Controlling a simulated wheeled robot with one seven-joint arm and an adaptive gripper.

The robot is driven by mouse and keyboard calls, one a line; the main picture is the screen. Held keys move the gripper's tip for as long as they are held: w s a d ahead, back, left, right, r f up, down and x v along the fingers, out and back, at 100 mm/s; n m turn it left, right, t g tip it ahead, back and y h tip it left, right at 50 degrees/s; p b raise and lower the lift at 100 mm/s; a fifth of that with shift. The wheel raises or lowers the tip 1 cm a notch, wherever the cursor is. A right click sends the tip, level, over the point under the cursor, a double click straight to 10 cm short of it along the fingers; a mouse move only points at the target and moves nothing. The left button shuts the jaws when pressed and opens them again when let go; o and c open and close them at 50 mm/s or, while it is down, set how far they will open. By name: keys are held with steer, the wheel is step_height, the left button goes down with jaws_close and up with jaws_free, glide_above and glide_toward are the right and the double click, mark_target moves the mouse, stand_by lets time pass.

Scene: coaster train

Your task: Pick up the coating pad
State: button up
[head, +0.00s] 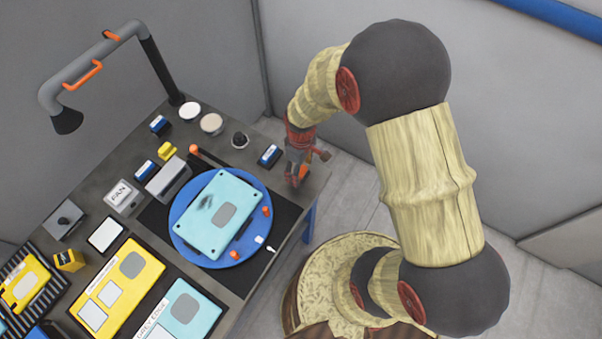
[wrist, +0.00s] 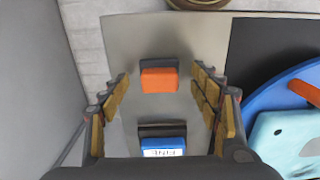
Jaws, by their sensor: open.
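My gripper (head: 297,176) is open above the near right edge of the workbench in the head view. In the wrist view its fingers (wrist: 160,88) spread to the left and right of a small block with an orange face and a dark back (wrist: 159,78). This block seems to be the coating pad; no label on it can be read. It lies on the grey bench top. In the head view my gripper mostly hides it, and I cannot tell whether the fingers touch it.
A blue block marked FINE (wrist: 162,146) lies close to the orange one; it seems to be the blue block (head: 270,156) left of my gripper. A blue round plate (head: 180,225) holds a light blue panel (head: 222,190). A dark knob (head: 240,139) stands behind.

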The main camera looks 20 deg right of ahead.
steer(key=shift+f, duration=0.25)
steer(key=shift+c, duration=1.2)
steer(key=c, duration=1.1)
